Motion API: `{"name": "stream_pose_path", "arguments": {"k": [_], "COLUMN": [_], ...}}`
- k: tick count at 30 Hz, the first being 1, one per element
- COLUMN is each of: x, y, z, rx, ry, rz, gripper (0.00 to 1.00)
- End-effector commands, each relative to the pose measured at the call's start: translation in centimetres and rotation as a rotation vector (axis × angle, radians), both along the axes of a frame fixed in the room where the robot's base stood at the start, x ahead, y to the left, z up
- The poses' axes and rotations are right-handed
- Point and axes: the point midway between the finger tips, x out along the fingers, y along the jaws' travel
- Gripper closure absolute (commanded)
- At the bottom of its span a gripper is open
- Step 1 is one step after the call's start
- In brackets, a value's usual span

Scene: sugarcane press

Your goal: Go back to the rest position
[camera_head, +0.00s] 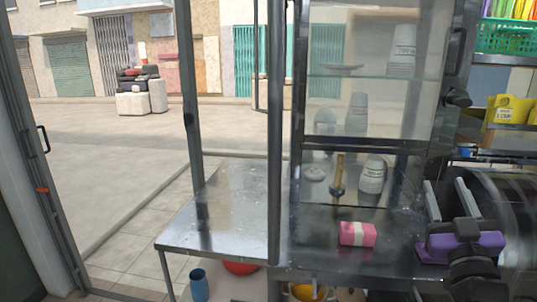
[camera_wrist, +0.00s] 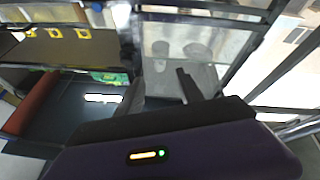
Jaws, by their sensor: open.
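My gripper (camera_head: 444,185) is at the right of the head view, in front of the dark cylindrical machine part. Its two fingers point up and stand apart with nothing between them. In the wrist view my gripper (camera_wrist: 160,78) also shows two spread, empty fingers, with glass panes and a metal frame beyond.
A pink and white block (camera_head: 357,233) lies on the metal counter left of my gripper. A glass case (camera_head: 372,100) holds stacked cups. Yellow containers (camera_head: 509,108) and a green basket (camera_head: 505,36) are at upper right. The metal side table (camera_head: 225,215) is bare.

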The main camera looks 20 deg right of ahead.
Motion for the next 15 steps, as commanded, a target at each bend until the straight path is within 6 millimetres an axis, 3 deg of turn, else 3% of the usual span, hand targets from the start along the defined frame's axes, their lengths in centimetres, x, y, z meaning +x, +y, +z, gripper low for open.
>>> {"name": "stream_pose_path", "arguments": {"k": [1, 6, 15], "x": [-0.4, -2.5, -8.0], "y": [1.8, 7.1, 16.2], "z": [-2.1, -7.1, -14.3], "rx": [0.042, 0.156, 0.320], "ry": [-0.006, -0.030, 0.007], "rz": [0.027, 0.105, 0.236], "gripper": [0.56, 0.56, 0.56]}}
